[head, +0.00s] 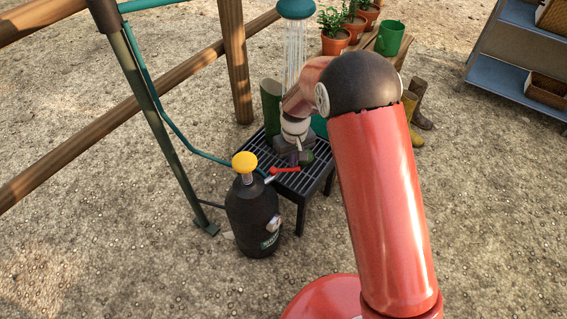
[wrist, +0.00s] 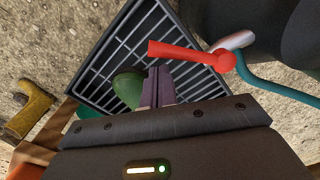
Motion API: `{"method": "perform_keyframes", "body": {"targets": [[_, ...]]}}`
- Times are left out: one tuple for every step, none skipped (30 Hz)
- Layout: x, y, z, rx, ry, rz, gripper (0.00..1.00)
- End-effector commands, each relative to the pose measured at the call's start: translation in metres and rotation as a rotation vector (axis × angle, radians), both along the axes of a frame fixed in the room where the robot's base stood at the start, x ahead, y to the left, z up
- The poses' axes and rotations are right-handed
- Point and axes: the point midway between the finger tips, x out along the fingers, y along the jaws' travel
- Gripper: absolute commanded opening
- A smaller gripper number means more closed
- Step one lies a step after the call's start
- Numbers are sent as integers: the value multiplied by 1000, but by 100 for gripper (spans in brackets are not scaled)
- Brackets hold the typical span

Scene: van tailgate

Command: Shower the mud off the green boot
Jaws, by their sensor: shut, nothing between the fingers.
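The teal shower head (head: 295,8) hangs at the top of the head view, with pale streaks of water below it. A dark green boot (head: 270,98) stands at the grate's back left; my arm hides much of it. A rounded green part, seemingly its toe, shows in the wrist view (wrist: 128,88) beside my fingers. No mud can be made out on it. The red valve lever (head: 285,170) is at the grate's front edge; it also shows in the wrist view (wrist: 190,52), just beyond my fingertips. My gripper (head: 293,159) is shut and empty over the grate, apart from the lever.
The slatted grate (head: 328,168) stands on short legs. A black tank (head: 253,215) with a yellow knob stands in front, a teal hose (head: 185,145) running behind. Yellow boots (head: 417,137) and brown boots (head: 420,100) stand right. Potted plants (head: 335,40) and a green can (head: 389,38) are behind.

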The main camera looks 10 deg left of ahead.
Motion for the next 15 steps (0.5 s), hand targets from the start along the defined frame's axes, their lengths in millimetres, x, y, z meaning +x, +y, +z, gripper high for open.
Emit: {"method": "perform_keyframes", "body": {"targets": [[0, 0, 0, 0, 0, 0, 0], [-1, 0, 0, 0, 0, 0, 0], [-2, 0, 0, 0, 0, 1, 0], [-4, 1, 0, -1, 1, 1, 0], [-7, 1, 0, -1, 1, 2, 0], [-10, 2, 0, 0, 0, 2, 0], [-13, 2, 0, 0, 0, 2, 0], [-16, 2, 0, -1, 1, 2, 0], [-19, 2, 0, 0, 0, 1, 0], [-22, 2, 0, 0, 0, 1, 0], [-25, 2, 0, 0, 0, 1, 0], [-28, 3, 0, 1, 1, 1, 0], [-31, 3, 0, 0, 1, 1, 0], [-34, 3, 0, 0, 1, 2, 0], [-38, 4, 0, 0, 1, 2, 0]]}}
